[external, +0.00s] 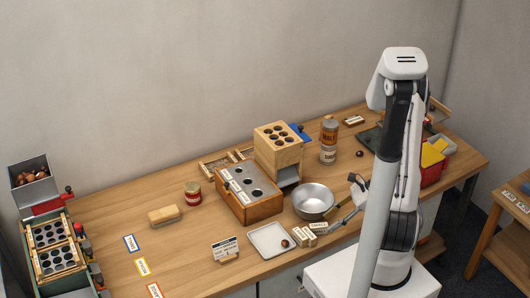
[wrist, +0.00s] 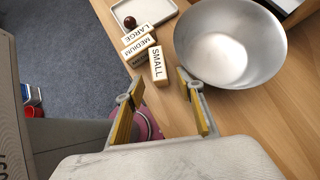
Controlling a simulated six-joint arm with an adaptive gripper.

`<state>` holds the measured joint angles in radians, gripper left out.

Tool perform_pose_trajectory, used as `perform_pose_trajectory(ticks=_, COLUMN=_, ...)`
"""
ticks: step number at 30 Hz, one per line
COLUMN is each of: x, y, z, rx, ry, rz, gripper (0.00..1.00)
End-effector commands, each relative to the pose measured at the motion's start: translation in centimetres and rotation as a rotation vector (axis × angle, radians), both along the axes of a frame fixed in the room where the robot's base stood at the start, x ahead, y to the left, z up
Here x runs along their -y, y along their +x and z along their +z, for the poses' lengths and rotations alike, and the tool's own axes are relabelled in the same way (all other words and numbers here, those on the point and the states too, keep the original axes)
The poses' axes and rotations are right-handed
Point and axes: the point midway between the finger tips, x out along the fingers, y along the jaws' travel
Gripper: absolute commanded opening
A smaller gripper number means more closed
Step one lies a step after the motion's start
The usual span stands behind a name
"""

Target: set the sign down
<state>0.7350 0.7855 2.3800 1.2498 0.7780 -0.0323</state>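Three wooden sign blocks lie close together on the table, marked LARGE (wrist: 137,34), MEDIUM (wrist: 138,50) and SMALL (wrist: 158,66) in the wrist view. In the external view they show as small pale blocks (external: 309,233) between the tray and my gripper. A separate upright sign card (external: 225,249) with printed lines stands on a small wooden holder at the table's front. My gripper (wrist: 163,100) is open, with yellow-padded fingers apart and nothing between the pads. The SMALL block is just beyond the fingertips, with a gap on either side. My gripper is partly hidden in the external view.
A metal bowl (wrist: 230,42) stands right beside the blocks, close to my right finger. A wooden box with holes (external: 250,205) stands behind. The table's front edge is close to the blocks.

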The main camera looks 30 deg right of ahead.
Motion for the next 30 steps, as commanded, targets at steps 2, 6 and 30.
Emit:
perform_pose_trajectory(ticks=2, x=-0.6, y=0.1, z=-0.6, rx=-0.003, ry=0.001, rz=0.001, gripper=0.38)
perform_pose_trajectory(ticks=6, x=-1.5, y=0.5, z=-1.5, rx=-0.002, ry=0.002, rz=0.001, gripper=0.38)
perform_pose_trajectory(ticks=30, x=-2.5, y=1.0, z=-2.7, rx=-0.001, ry=-0.001, rz=0.001, gripper=0.38)
